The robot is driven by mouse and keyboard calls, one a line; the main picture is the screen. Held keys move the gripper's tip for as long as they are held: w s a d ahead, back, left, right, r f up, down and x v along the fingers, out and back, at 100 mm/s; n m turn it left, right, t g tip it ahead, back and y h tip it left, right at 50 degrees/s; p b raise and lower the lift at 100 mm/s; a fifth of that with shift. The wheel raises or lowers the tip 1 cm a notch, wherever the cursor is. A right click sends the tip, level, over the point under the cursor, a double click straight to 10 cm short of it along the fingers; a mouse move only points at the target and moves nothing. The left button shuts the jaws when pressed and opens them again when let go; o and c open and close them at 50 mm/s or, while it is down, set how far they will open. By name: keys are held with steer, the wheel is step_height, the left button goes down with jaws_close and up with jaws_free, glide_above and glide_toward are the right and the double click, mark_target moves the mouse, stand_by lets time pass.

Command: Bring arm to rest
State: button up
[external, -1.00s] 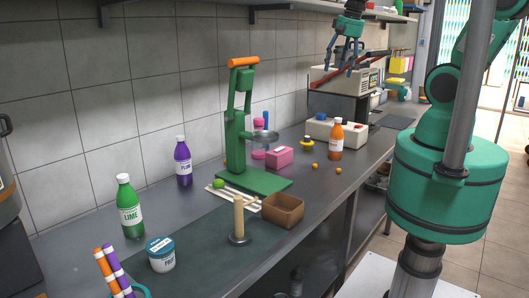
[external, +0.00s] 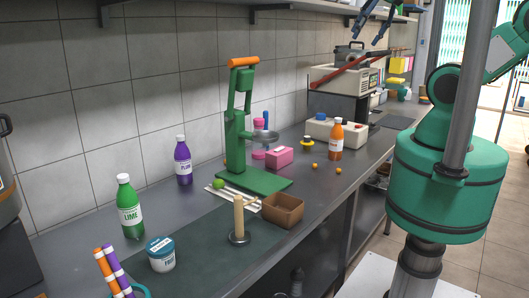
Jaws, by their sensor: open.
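My gripper (external: 376,22) shows at the top edge of the external view, high above the back of the counter. Its fingers are spread apart and nothing is between them. The rest of the gripper and its wrist are cut off by the frame. My teal arm rises on the right and leaves the top of the picture. The green press (external: 238,130) with its orange handle stands upright on the counter (external: 330,195), well to the left of and below my gripper.
The counter holds a lime bottle (external: 130,208), a plum bottle (external: 183,162), an orange bottle (external: 336,140), a brown box (external: 283,210) and a pink box (external: 279,156). A machine with a red lever (external: 343,75) stands at the back, below my gripper. A shelf (external: 290,7) runs along the wall.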

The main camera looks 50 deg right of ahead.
step_height(320, 180, down, 4)
steer(key=b, duration=0.4)
steer(key=shift+f, duration=0.1)
steer(key=shift+f, duration=0.1)
